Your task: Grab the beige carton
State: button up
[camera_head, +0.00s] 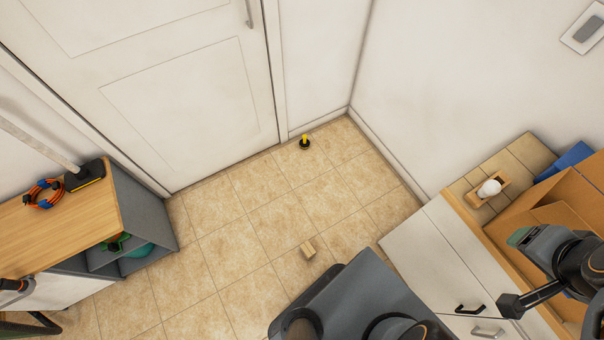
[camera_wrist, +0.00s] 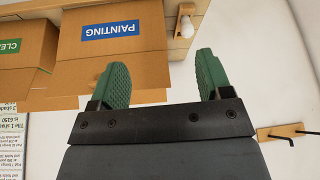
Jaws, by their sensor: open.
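A small beige box-shaped block (camera_head: 308,249) lies on the tiled floor in the head view, just beyond the front of my dark base; it may be the beige carton. It does not show in the wrist view. My gripper (camera_wrist: 163,65) is open and empty, its two green pads wide apart. In the head view my gripper is at the far right, over an open cardboard box (camera_head: 570,200), well away from the beige block. The wrist view shows a cardboard box labelled PAINTING (camera_wrist: 112,50), beyond the left pad, with another labelled box (camera_wrist: 22,45) beside it.
White drawer cabinets (camera_head: 430,255) stand at the right. A white bulb (camera_head: 489,188) sits in a wooden holder near the cardboard box. A wood-topped shelf unit (camera_head: 65,228) stands at the left. A black and yellow item (camera_head: 305,142) is on the floor by the corner. The middle floor is mostly clear.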

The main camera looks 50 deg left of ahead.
aim_at(307, 248)
jog(key=u, duration=0.5)
jog(key=k, duration=0.65)
jog(key=u, duration=1)
jog(key=k, duration=0.75)
jog(key=u, duration=0.15)
